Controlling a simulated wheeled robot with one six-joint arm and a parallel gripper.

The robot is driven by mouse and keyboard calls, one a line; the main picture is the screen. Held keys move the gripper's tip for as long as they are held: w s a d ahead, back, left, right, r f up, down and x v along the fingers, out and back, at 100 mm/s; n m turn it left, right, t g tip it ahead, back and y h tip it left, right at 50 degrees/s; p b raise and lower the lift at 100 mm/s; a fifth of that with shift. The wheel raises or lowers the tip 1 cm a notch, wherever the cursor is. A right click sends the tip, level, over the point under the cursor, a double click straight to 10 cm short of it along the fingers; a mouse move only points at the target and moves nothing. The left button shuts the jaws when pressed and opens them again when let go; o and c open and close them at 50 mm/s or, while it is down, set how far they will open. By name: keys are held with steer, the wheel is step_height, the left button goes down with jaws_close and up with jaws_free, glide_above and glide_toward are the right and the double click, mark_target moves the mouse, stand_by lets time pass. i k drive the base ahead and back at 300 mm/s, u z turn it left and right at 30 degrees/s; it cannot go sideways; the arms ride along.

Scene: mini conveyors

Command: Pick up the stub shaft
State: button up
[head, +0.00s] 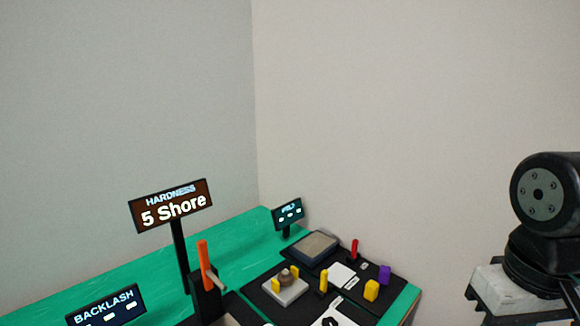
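I cannot pick out the stub shaft with certainty in the head view. A small pale rod (217,283) sticks out beside an orange handle (204,264) on a black stand, but I cannot tell what it is. A brown rounded piece (287,278) sits on a light square plate (285,292) between yellow blocks. My gripper is outside the view; only a dark joint and bracket of my own body show at the right.
The green table (240,240) stands in a wall corner. Signs read HARDNESS (170,206) and BACKLASH (106,305). A grey pad (314,247), a red peg (354,249), a yellow block (371,290) and a purple block (385,274) lie on dark mats. The table's back strip is mostly clear.

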mark_target(384, 273)
steer(key=u, duration=1.35)
steer(key=k, duration=0.7)
steer(key=z, duration=1.55)
steer(key=i, duration=0.5)
steer(key=z, duration=0.05)
